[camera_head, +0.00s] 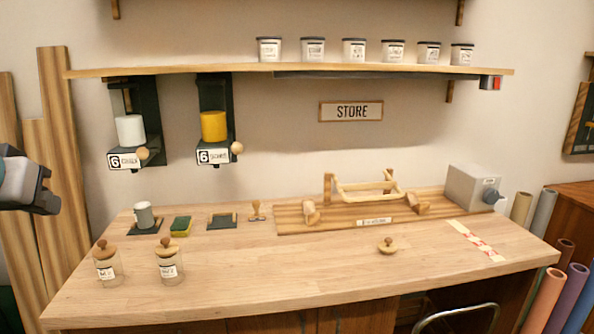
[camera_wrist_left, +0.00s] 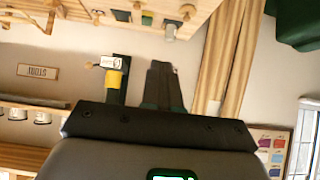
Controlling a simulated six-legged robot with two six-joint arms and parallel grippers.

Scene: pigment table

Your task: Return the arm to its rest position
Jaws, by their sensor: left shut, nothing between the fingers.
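My left gripper (camera_head: 48,197) comes in at the left edge of the head view, in the air left of the table and in front of upright wooden boards. Its fingers (camera_wrist_left: 162,75) also show in the left wrist view, closed together with nothing between them. It is apart from the table (camera_head: 240,265) and everything on it. My right gripper is in neither view. The wrist view looks at the scene upside down.
Two glass jars with wooden lids (camera_head: 107,265) (camera_head: 171,262) stand at the table's left front. A grey cup (camera_head: 144,215) and a sponge (camera_head: 181,226) are behind them. Two wall dispensers (camera_head: 130,130) (camera_head: 214,126) hang under the shelf (camera_head: 290,68). The table's front middle is clear.

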